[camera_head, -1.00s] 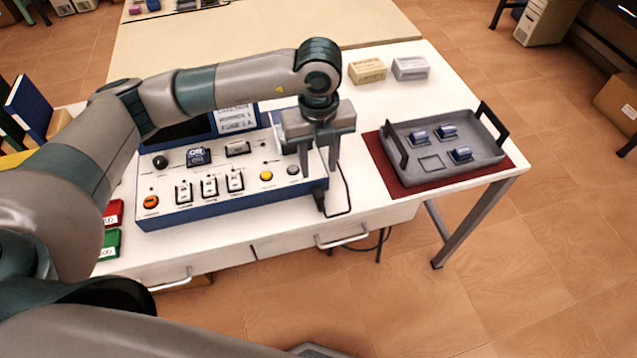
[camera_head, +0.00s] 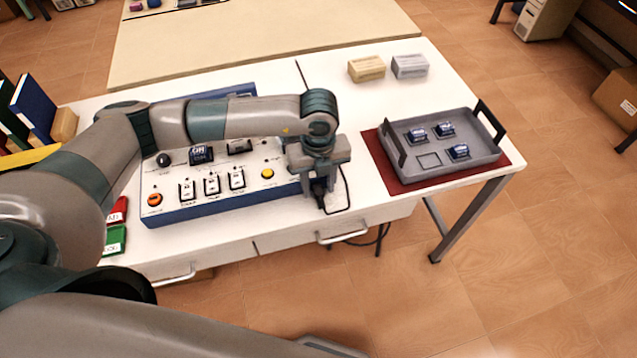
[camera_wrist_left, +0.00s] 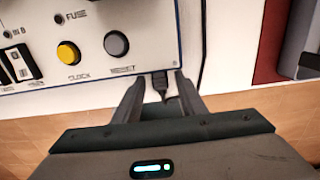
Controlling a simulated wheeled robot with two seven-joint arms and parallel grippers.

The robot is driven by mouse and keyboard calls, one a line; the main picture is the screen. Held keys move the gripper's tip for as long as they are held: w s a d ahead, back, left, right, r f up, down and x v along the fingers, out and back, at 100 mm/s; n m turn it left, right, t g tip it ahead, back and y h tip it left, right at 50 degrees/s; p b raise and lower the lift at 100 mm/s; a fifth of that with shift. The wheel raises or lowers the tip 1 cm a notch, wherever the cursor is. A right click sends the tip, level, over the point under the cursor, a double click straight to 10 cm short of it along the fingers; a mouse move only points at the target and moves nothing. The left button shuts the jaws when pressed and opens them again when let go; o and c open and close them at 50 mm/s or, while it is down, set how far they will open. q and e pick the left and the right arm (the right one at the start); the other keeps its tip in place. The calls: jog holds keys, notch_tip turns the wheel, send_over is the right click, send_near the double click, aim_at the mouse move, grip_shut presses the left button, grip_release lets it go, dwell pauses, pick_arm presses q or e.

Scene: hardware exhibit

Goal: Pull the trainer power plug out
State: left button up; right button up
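The trainer (camera_head: 222,208) is a white sloped panel with a blue edge, switches and knobs, on the white table in the head view. Its panel corner with the yellow and grey buttons shows in the wrist view (camera_wrist_left: 150,20). The black power plug (camera_wrist_left: 161,84) sits at the trainer's edge below the grey button, partly hidden by my gripper in the head view (camera_head: 319,187). My left gripper (camera_head: 321,188) points down over it. In the wrist view its fingers (camera_wrist_left: 158,82) stand apart on either side of the plug, with gaps visible. My right gripper is not in view.
A black cable (camera_head: 346,192) loops beside the plug. A grey tray (camera_head: 404,156) with several blue parts lies on a dark red mat (camera_head: 391,181) to the right. Yellowish (camera_head: 366,68) and grey (camera_head: 409,66) boxes stand behind. The table's front edge is close to the plug.

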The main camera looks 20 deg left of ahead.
pick_arm(q)
grip_shut()
jog(key=shift+s+d+b, duration=0.3)
jog(key=shift+s+d, duration=0.4)
jog(key=shift+s, duration=0.3)
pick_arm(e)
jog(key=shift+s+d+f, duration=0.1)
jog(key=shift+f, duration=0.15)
pick_arm(q)
jog(key=shift+o, duration=0.4)
grip_release()
jog(key=shift+s, duration=0.1)
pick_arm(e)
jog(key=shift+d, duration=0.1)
pick_arm(q)
jog(key=shift+r, duration=0.15)
